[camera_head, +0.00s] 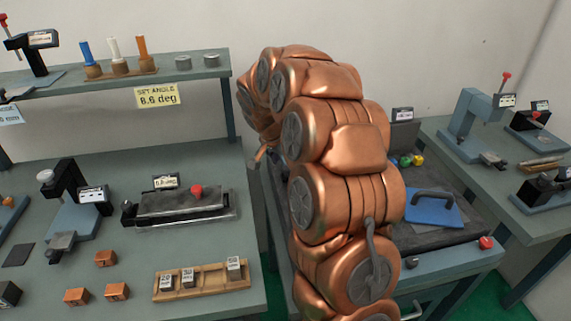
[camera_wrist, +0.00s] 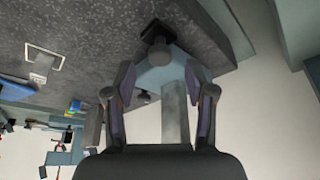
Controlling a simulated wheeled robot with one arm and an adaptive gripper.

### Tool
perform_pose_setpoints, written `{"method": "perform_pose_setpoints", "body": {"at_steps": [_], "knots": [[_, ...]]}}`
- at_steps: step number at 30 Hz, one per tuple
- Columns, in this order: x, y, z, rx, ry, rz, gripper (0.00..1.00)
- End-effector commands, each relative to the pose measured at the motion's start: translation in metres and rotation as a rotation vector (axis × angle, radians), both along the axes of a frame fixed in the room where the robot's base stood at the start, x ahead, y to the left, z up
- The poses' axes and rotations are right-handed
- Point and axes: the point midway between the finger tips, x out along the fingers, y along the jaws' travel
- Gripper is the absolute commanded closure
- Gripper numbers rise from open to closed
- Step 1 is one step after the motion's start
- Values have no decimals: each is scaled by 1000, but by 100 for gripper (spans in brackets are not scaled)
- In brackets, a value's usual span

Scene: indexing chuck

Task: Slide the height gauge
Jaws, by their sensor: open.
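In the wrist view, a pale blue-grey device (camera_wrist: 165,75) with a dark knob and a grey upright bar stands on the dark speckled plate (camera_wrist: 90,40). It looks like the height gauge, though its label and scale do not show. My gripper (camera_wrist: 159,82) is open, with one finger on each side of the device. I cannot tell whether either finger touches it. In the head view, my copper arm hides my gripper and this device.
The left bench (camera_head: 215,170) holds instruments and blocks under a shelf (camera_head: 205,72). The right bench (camera_head: 445,130) holds more instruments.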

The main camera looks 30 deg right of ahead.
Motion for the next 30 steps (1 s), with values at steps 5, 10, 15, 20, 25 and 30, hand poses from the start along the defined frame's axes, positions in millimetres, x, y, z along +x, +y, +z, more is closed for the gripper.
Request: {"method": "perform_pose_setpoints", "body": {"at_steps": [5, 10, 15, 20, 25, 30], "knots": [[2, -7, -19, 1, 4, 1, 45], [4, -10, -26, 1, 1, 0, 45], [4, -10, -27, 0, -1, 0, 45], [4, -10, -27, 0, -1, 0, 51], [4, -10, -27, 0, -1, 0, 69], [4, -10, -27, 0, -1, 0, 87]]}}
